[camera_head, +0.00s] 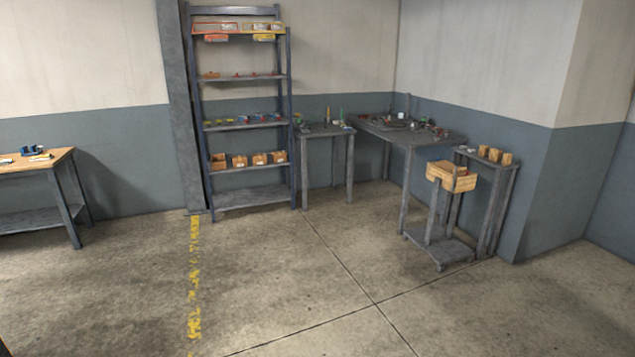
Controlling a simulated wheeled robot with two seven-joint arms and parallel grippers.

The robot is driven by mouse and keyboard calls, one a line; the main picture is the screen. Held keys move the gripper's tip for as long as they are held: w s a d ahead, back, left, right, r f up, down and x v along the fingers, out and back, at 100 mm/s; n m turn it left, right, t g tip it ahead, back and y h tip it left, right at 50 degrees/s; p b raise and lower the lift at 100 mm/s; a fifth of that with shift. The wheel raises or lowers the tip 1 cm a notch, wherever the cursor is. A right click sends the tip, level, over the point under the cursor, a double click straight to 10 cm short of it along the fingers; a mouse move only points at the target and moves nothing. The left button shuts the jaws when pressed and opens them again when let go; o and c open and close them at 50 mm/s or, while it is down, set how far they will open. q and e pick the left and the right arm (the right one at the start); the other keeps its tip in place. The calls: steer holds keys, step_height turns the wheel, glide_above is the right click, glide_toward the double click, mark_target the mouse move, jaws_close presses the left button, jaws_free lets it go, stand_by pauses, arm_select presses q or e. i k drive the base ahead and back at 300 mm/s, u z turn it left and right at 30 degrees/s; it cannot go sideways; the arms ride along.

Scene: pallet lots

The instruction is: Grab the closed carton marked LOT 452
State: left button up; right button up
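Several small brown cartons stand on a low shelf of the blue-grey rack: a left one (218,161) that looks open, then others at its right (239,160), (259,159) and (279,156). Pale labels show on some fronts, but the writing is too small to read. More small brown blocks or cartons (494,154) sit on a narrow grey side table at the right. I cannot tell which carton, if any, is marked LOT 452. Neither of my grippers is in view.
The rack (250,197) stands against the back wall. Beside it are a small grey table (318,132) and a larger cluttered one (425,139). A wooden box (440,172) sits on a stand at right. A wooden workbench (62,160) is at left. The middle floor is clear.

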mark_target(258, 159)
steer(key=i, duration=2.1)
steer(key=u, duration=0.2)
steer(key=i, duration=2.05)
steer(key=u, duration=0.3)
steer(key=i, duration=1.25)
steer(key=u, duration=0.25)
